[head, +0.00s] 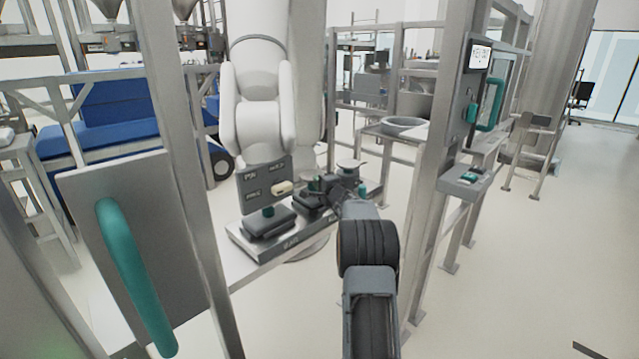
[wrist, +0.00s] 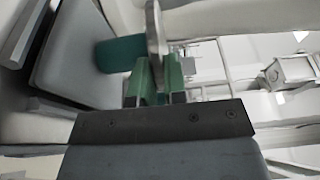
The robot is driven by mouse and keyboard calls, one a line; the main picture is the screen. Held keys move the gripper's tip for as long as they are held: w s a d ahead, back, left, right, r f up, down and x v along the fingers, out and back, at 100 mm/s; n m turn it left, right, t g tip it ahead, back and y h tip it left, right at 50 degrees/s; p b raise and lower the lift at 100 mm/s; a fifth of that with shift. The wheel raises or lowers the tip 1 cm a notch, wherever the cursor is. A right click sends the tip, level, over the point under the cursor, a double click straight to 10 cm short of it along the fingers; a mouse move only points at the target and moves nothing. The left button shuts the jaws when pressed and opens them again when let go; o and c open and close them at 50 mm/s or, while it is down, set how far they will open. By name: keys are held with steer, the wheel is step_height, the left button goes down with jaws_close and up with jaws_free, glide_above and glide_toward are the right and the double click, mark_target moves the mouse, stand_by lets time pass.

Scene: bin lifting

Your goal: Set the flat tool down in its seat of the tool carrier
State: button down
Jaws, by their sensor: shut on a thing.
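My gripper (head: 340,187) is over the right part of the carrier in the head view, where the arm and dark parts crowd together. In the wrist view the green fingers of my gripper (wrist: 157,80) are shut on the flat tool (wrist: 155,32), a thin pale metal piece seen nearly edge-on. Its seat cannot be made out, and I cannot tell whether the tool touches the carrier.
A dark block with a green knob (head: 268,224) sits at the left of the carrier. A steel post and a panel with a teal handle (head: 135,275) stand close on the left. A steel frame with a control box (head: 468,115) rises at right.

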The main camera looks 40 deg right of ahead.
steer(key=shift+f+b, duration=0.15)
steer(key=shift+b, duration=0.75)
stand_by(0.5)
steer(key=c, duration=1.1)
jaws_free()
steer(key=shift+c, duration=0.2)
steer(key=shift+o, duration=0.2)
steer(key=shift+f, duration=0.4)
steer(key=s+a+b, duration=0.1)
steer(key=s, duration=1.2)
steer(key=shift+s+a+r, duration=0.15)
steer(key=shift+s+r, duration=0.1)
steer(key=shift+s, duration=0.15)
